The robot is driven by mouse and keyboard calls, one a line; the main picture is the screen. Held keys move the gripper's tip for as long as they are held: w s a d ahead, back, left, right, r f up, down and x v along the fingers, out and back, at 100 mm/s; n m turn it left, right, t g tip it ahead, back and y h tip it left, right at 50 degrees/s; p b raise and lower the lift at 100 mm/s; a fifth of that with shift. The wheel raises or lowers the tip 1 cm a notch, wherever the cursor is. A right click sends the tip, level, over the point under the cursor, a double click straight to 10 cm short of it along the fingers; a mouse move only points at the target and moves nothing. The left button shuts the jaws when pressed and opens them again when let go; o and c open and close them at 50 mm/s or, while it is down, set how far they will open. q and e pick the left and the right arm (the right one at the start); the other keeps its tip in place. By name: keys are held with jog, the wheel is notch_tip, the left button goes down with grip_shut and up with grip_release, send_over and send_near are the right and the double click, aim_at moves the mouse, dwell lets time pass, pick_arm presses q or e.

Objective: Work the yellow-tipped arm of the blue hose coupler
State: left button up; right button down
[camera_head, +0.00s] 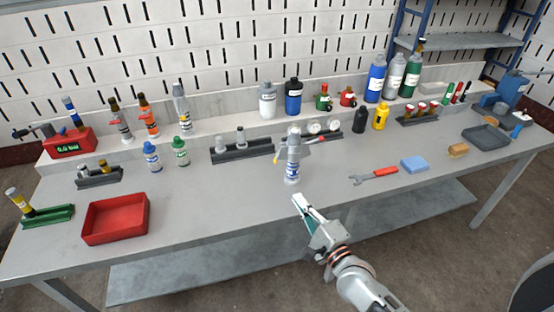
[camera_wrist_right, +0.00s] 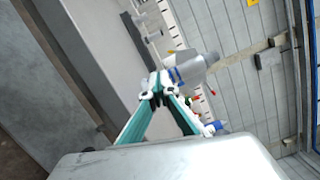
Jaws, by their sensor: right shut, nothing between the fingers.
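The blue hose coupler (camera_head: 292,170) stands upright near the middle of the grey workbench. It is a grey cylinder with a blue band. A small yellow tip (camera_head: 277,160) sticks out on its left side. The coupler also shows in the right wrist view (camera_wrist_right: 198,68), just beyond the fingertips, tilted in the picture. My right gripper (camera_head: 298,200) is shut and empty, in front of the coupler and low in the head view. Its teal fingers meet at the tips in the wrist view (camera_wrist_right: 157,88). No contact with the coupler is clear. My left gripper is not in view.
A red tray (camera_head: 116,219) lies at the left. A wrench with a red handle (camera_head: 374,176) and a blue block (camera_head: 413,165) lie to the right. A dark rack (camera_head: 243,151) stands behind left. Several bottles line the back. Bare bench surrounds the coupler's front.

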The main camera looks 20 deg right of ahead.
aim_at(293, 162)
jog(key=shift+w+d+r+m+t+h, duration=0.15)
jog(key=shift+w+r+m, duration=0.3)
jog(key=shift+w+m, duration=0.1)
jog(key=shift+w+d+r+m+t+h, duration=0.15)
jog(key=shift+w+r+m, duration=0.25)
jog(key=shift+w+m, duration=0.15)
jog(key=shift+w+r, duration=0.1)
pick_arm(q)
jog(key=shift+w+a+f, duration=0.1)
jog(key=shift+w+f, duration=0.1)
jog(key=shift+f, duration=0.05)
pick_arm(e)
jog(key=x, duration=1)
